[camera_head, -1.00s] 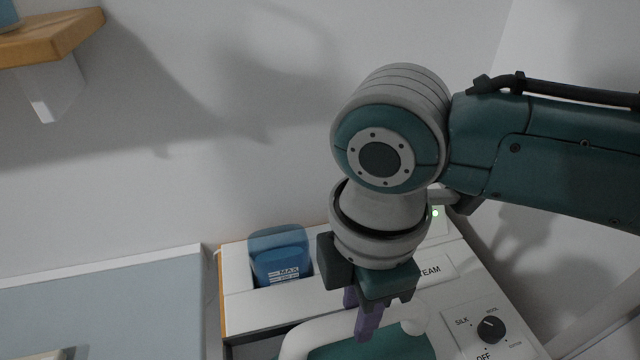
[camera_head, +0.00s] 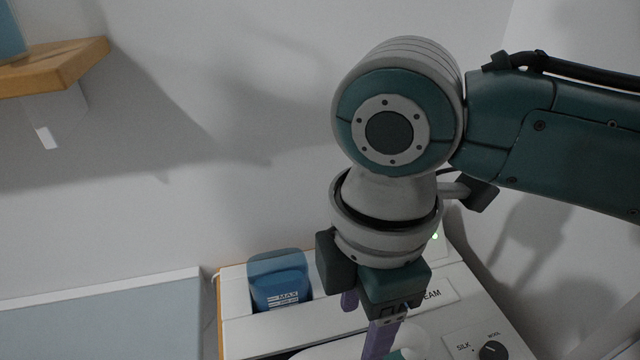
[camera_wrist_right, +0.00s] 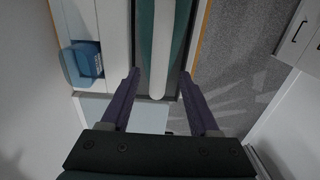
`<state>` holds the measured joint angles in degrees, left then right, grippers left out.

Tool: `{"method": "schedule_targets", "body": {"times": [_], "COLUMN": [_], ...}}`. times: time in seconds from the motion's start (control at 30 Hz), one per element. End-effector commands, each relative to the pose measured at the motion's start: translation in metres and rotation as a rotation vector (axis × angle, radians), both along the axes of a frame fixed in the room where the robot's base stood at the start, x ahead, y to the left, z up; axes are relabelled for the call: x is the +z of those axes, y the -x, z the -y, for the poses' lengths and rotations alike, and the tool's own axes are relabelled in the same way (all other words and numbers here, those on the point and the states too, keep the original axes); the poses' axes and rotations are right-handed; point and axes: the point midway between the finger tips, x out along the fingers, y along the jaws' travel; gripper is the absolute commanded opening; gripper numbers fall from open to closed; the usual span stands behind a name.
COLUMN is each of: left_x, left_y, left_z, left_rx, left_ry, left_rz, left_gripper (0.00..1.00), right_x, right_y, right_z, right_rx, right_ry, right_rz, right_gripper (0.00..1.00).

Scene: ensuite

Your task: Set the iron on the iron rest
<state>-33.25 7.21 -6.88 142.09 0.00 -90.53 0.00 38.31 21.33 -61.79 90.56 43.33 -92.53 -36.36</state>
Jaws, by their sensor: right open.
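The iron is white and teal; only a small part of it (camera_head: 410,342) shows at the bottom edge of the head view. In the right wrist view its long white-and-teal top (camera_wrist_right: 160,45) runs up the middle of the picture. My right gripper (camera_head: 366,325) points down over it. Its purple fingers (camera_wrist_right: 158,85) are open, one to each side of the iron, with gaps between. The white steam station (camera_head: 330,312) lies below the gripper. The iron rest cannot be told apart, and the iron's underside is hidden. My left gripper is not in view.
A blue water tank (camera_head: 280,285) marked MAX stands in the station's back left. A dial (camera_head: 493,350) is at its right. A light blue board (camera_head: 100,318) lies left of the station. A wooden shelf (camera_head: 60,62) juts from the wall at upper left.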

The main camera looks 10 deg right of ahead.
Motion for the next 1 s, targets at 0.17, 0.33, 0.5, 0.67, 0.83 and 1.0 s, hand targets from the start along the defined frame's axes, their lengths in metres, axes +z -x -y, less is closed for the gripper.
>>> {"method": "schedule_targets", "body": {"times": [0.17, 0.33, 0.5, 0.67, 0.83, 1.0], "left_x": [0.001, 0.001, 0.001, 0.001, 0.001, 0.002], "left_y": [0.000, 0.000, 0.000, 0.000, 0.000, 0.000], "left_z": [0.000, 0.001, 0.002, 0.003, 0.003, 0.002], "left_rx": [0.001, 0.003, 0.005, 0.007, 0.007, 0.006], "left_ry": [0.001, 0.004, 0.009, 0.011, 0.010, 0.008], "left_rz": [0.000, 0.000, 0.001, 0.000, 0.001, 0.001], "left_gripper": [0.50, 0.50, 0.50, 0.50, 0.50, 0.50], "right_x": [0.043, 0.072, 0.085, 0.084, 0.068, 0.052], "right_y": [-0.001, -0.001, -0.001, 0.003, 0.024, 0.049], "right_z": [0.000, 0.000, 0.000, -0.003, -0.030, -0.041], "right_rx": [0.000, -0.001, -0.001, -0.010, -0.140, -0.501], "right_ry": [-0.003, -0.002, -0.001, -0.016, -0.154, -0.338], "right_rz": [0.004, 0.002, 0.000, -0.001, 0.015, 0.048], "right_gripper": [0.62, 0.62, 0.62, 0.62, 0.62, 0.62]}}
